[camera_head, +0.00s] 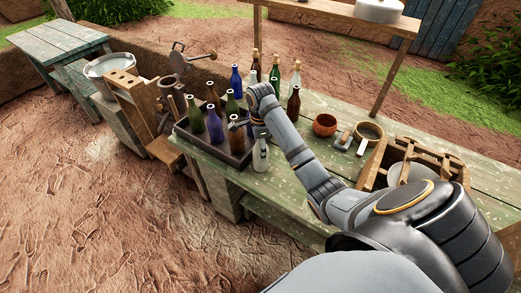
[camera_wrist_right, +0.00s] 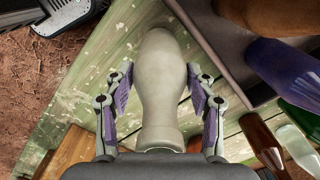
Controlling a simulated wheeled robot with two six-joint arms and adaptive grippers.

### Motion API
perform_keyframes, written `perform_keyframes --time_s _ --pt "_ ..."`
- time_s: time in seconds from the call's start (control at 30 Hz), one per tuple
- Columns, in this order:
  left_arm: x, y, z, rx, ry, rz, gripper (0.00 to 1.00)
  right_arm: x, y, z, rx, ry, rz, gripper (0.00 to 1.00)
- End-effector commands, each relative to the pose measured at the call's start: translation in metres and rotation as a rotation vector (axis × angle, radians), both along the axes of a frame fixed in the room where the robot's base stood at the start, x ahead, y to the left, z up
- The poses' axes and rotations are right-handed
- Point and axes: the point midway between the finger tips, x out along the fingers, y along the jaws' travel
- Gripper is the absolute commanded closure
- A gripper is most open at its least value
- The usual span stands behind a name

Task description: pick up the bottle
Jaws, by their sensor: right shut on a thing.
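A pale, whitish bottle (camera_head: 261,155) stands at the front edge of the green worn table, just right of the dark crate. In the right wrist view the pale bottle (camera_wrist_right: 160,85) fills the space between the fingers of my right gripper (camera_wrist_right: 160,88). The fingers press on its two sides. In the head view my right gripper (camera_head: 252,122) is small and partly hidden by its own arm, above and behind the bottle. I cannot tell whether the bottle's base touches the table. My left gripper is not in view.
A dark crate (camera_head: 222,156) with several brown, green and blue bottles stands close on the left. Several more bottles, including a blue one (camera_head: 236,80), stand behind. An orange bowl (camera_head: 325,124) and a wooden rack (camera_head: 425,157) are to the right. The table's front edge is near.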

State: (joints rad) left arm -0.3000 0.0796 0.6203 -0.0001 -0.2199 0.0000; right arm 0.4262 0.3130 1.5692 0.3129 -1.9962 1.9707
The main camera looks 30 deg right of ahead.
Motion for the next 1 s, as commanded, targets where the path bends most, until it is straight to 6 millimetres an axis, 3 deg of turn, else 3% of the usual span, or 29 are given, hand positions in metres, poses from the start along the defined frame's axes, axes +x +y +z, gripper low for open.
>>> perform_keyframes --time_s 0.03,0.3,0.5,0.73,1.0 --pt "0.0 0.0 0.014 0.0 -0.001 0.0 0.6 0.001 0.0 0.018 0.0 -0.003 0.0 0.85" --pt "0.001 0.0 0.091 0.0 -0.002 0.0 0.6 -0.032 0.02 0.078 0.001 0.001 0.001 0.85" --pt "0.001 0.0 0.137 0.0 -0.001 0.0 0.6 -0.076 0.046 0.104 0.003 0.002 0.002 0.85" --pt "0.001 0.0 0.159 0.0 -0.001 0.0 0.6 -0.111 0.068 0.116 0.002 0.0 0.001 0.85" --pt "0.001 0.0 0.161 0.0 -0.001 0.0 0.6 -0.12 0.073 0.115 0.001 -0.001 0.007 0.85"
